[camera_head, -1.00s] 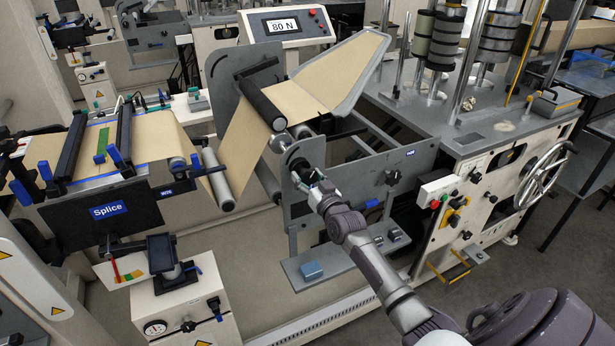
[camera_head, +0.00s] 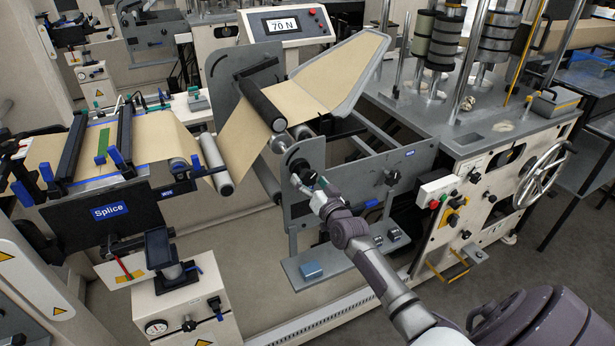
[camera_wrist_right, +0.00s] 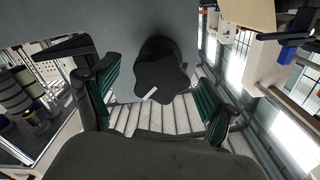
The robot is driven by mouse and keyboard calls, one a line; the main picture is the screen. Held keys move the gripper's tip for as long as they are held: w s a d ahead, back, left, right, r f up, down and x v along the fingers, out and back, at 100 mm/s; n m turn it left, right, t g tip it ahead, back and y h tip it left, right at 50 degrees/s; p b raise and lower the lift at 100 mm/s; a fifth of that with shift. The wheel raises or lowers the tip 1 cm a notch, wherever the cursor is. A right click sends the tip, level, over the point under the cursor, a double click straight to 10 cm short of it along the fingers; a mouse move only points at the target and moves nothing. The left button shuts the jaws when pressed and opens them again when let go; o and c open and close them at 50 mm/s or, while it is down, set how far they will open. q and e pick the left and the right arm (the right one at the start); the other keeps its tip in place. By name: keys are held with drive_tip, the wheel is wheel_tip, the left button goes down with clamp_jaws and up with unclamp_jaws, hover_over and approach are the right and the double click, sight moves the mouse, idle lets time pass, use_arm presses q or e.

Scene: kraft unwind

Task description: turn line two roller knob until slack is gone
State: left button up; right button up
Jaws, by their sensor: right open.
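The roller knob (camera_wrist_right: 160,75) is black and lobed with a white mark, on a grey plate in the right wrist view. In the head view the knob (camera_head: 300,166) is small on the grey side plate, partly hard to make out. My right gripper (camera_head: 309,186) is just in front of and below it. In the wrist view the open green-padded fingers (camera_wrist_right: 162,98) stand either side of the knob, with gaps. The brown kraft web (camera_head: 245,128) runs over the rollers, with a grey lower roller (camera_head: 217,167) at its left. My left gripper is not in view.
A display (camera_head: 283,25) reads 70 N. The splice table (camera_head: 110,212) stands at left. A grey shelf with a blue block (camera_head: 312,270) lies below the side plate. A control panel (camera_head: 452,205) and handwheel (camera_head: 543,178) are at right.

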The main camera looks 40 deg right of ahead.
drive_tip(key=s, duration=0.1)
drive_tip(key=s+p, duration=0.1)
drive_tip(key=s, duration=0.1)
drive_tip(key=s+p, duration=0.1)
drive_tip(key=shift+s+a+r, duration=0.2)
drive_tip(key=shift+a+r, duration=0.05)
drive_tip(key=shift+a, duration=0.1)
use_arm(q)
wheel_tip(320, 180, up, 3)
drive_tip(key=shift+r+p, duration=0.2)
drive_tip(key=shift+p, duration=0.1)
use_arm(e)
drive_tip(key=shift+s+a+f, duration=0.1)
drive_tip(key=shift+s+f, duration=0.05)
drive_tip(key=shift+s, duration=0.45)
